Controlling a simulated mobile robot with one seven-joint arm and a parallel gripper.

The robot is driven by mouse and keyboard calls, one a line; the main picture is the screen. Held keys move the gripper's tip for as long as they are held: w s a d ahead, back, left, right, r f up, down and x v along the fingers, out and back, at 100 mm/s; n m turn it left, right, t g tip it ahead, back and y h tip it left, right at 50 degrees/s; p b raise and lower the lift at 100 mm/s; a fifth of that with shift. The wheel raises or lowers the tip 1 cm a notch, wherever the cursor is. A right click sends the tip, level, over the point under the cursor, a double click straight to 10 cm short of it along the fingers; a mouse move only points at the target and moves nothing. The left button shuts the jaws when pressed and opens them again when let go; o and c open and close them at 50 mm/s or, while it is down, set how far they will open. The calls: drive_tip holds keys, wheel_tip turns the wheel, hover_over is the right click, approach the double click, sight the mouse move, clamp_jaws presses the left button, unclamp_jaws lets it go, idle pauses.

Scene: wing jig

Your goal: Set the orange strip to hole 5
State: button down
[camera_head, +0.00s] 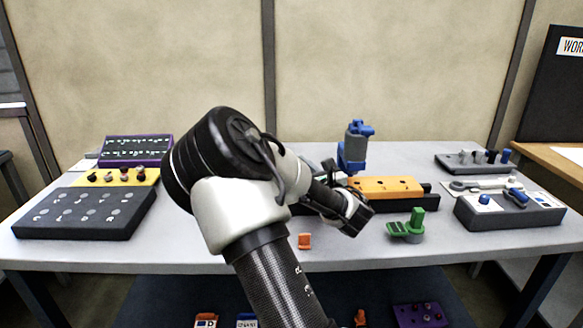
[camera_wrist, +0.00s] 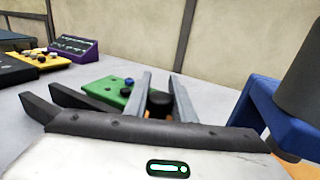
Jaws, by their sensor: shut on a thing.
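The orange strip (camera_head: 390,184) lies on a dark base at the right middle of the table, with small dark holes along its top. The fingers hide part of the knob and block. I cannot tell which hole is hole 5. In the head view my arm hides the fingertips.
A blue clamp with a grey cylinder (camera_head: 356,146) stands at the strip's left end. A green stepped piece (camera_head: 408,227) and a small orange block (camera_head: 305,241) lie in front. Dark, yellow (camera_head: 133,177) and purple panels stand left; a grey box (camera_head: 510,211) stands right.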

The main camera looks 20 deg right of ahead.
drive_tip(key=shift+d, duration=0.1)
drive_tip(key=c, duration=1.5)
unclamp_jaws()
drive_tip(key=s, duration=0.5)
drive_tip(key=s+d+p, duration=0.1)
drive_tip(key=s, duration=1.1)
drive_tip(key=shift+s+d, duration=0.15)
drive_tip(key=shift+s, duration=0.1)
